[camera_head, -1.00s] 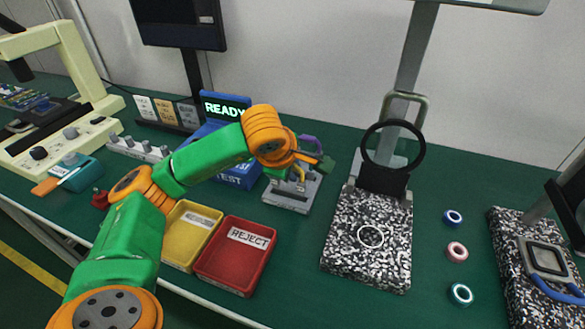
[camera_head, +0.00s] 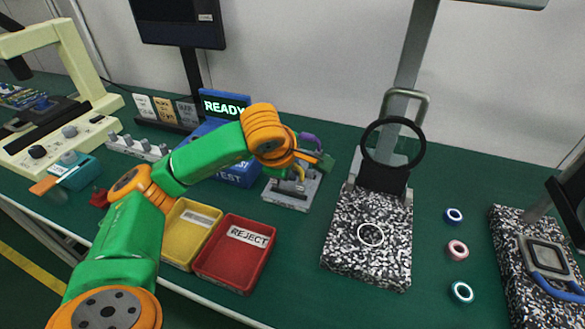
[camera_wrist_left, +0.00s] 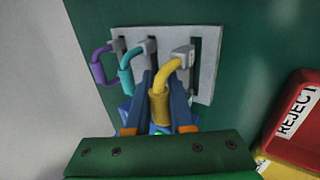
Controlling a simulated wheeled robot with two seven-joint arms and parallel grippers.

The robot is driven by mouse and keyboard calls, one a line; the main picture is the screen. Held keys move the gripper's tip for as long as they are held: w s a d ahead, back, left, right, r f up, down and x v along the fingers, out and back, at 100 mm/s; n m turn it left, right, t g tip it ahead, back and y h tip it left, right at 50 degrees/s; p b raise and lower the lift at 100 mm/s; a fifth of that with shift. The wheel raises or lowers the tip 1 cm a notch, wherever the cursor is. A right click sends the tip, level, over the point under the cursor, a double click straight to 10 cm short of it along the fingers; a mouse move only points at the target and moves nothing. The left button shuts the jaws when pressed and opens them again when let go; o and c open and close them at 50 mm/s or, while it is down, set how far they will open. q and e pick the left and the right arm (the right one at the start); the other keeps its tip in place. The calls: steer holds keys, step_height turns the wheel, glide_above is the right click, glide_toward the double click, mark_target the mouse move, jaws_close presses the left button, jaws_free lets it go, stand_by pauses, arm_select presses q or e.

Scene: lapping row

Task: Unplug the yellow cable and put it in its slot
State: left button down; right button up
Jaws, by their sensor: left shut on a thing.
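The yellow cable (camera_wrist_left: 164,85) shows in the left wrist view as a thick bent piece with a grey plug head at its upper right end. My left gripper (camera_wrist_left: 161,100) is shut on its lower sleeve, one finger on each side. The plug head lies over the grey slotted holder (camera_wrist_left: 207,85), beside a dark slot; I cannot tell whether it is seated. In the head view my left gripper (camera_head: 303,172) is over the same holder (camera_head: 281,195) and hides most of the yellow cable. A teal cable (camera_wrist_left: 126,72) and a purple cable (camera_wrist_left: 98,68) hang left of it.
A blue test box (camera_head: 235,174) with a READY screen (camera_head: 225,105) stands behind my left arm. A yellow tray (camera_head: 180,262) and a red REJECT tray (camera_head: 208,266) lie in front. A speckled plate (camera_head: 345,255) with a black ring stands to the right.

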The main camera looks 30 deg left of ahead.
stand_by(0.7)
arm_select(q)
steer(key=shift+f+b, duration=1.2)
steer(key=shift+b, duration=0.15)
steer(key=c, duration=0.9)
jaws_free()
steer(key=shift+o, duration=1)
steer(key=shift+f, duration=0.1)
steer(key=v, duration=0.7)
steer(key=shift+r+p, duration=0.3)
steer(key=shift+p, duration=0.1)
